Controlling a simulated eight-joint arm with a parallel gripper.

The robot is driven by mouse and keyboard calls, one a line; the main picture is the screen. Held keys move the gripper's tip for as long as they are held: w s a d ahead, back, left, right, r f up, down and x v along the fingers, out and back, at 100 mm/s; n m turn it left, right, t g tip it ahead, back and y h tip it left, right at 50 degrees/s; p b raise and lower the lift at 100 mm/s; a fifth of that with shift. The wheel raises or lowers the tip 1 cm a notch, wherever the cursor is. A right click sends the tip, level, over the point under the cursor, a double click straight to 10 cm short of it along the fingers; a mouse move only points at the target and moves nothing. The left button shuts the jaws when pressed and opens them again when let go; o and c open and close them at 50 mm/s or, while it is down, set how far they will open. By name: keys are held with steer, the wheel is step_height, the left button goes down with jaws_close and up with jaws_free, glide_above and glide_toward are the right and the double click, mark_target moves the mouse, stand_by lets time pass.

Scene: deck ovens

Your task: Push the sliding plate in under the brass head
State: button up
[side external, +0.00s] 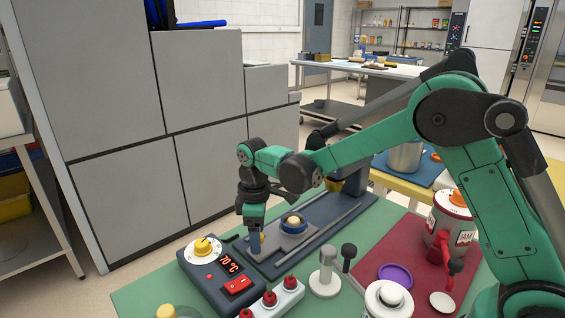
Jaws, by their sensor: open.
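The sliding plate (273,241) is a grey-blue slab lying between rails on a dark base (333,228). A blue ring (294,229) with a pale round piece (293,220) in it sits on the plate. The brass head (335,184) hangs from a dark post at the far right end of the base, partly hidden by my arm. The plate is out to the left of the head. My gripper (256,243) is open and points down at the plate's near left end, beside a small yellowish knob. Whether it touches the plate or knob I cannot tell.
A control box (220,270) with a yellow dial and 70 °C display stands close left. A white switch strip (278,299) and a grey tamper-like tool (325,275) stand in front. A red mat (415,283) with a jam dispenser (449,225) lies right.

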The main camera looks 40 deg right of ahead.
jaws_close()
stand_by(1.3)
